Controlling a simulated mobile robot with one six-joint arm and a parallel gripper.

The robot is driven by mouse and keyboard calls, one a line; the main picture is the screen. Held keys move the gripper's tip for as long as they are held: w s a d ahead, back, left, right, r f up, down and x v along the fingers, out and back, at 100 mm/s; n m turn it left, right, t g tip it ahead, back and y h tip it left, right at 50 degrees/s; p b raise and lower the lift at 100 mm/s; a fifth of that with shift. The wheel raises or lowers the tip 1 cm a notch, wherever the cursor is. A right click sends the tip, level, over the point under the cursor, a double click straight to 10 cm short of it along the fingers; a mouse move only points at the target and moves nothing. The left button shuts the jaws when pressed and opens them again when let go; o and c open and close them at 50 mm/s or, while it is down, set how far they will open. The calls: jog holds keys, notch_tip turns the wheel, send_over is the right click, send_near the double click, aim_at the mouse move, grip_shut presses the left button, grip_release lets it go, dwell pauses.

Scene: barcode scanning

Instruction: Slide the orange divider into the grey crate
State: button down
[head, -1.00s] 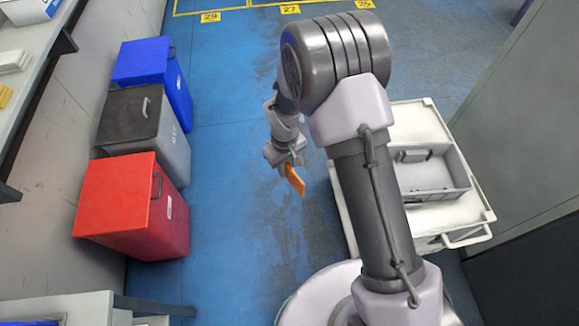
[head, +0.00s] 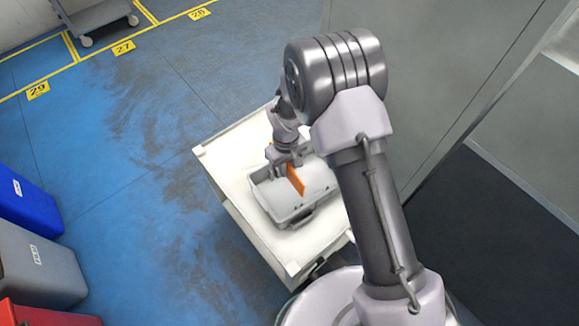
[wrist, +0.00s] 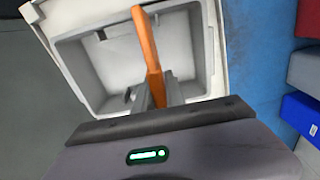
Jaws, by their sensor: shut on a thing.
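The orange divider (head: 296,180) is a thin flat panel, held upright in my gripper (head: 284,160). In the wrist view the divider (wrist: 146,50) stands edge-on between the two fingers (wrist: 158,90). The grey crate (head: 267,203) sits on the white cart and is open at the top. In the wrist view the crate (wrist: 75,70) lies beyond the divider, and its inside looks empty. The divider appears over the crate's opening; I cannot tell whether its lower edge is inside. My arm hides the crate's right part in the head view.
The white cart (head: 228,165) has a bare top around the crate's left side. Blue, grey and red bins (head: 30,265) stand at the lower left. A tall grey cabinet wall (head: 430,70) rises behind on the right. The blue floor (head: 130,150) between is clear.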

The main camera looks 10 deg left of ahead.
jog(key=shift+f, duration=0.35)
notch_tip(320, 180, down, 6)
jog(key=b, duration=0.5)
jog(key=shift+f, duration=0.15)
jog(key=shift+s+f+b, duration=0.1)
jog(key=shift+f+b, duration=0.1)
jog(key=shift+b, duration=0.15)
jog(key=shift+f+b, duration=2.6)
jog(key=shift+f, duration=0.7)
jog(key=c, duration=1.3)
grip_release()
notch_tip(320, 180, up, 11)
jog(key=p, duration=0.7)
jog(key=shift+r+p, duration=0.2)
jog(key=shift+p, duration=0.15)
jog(key=shift+f, duration=0.1)
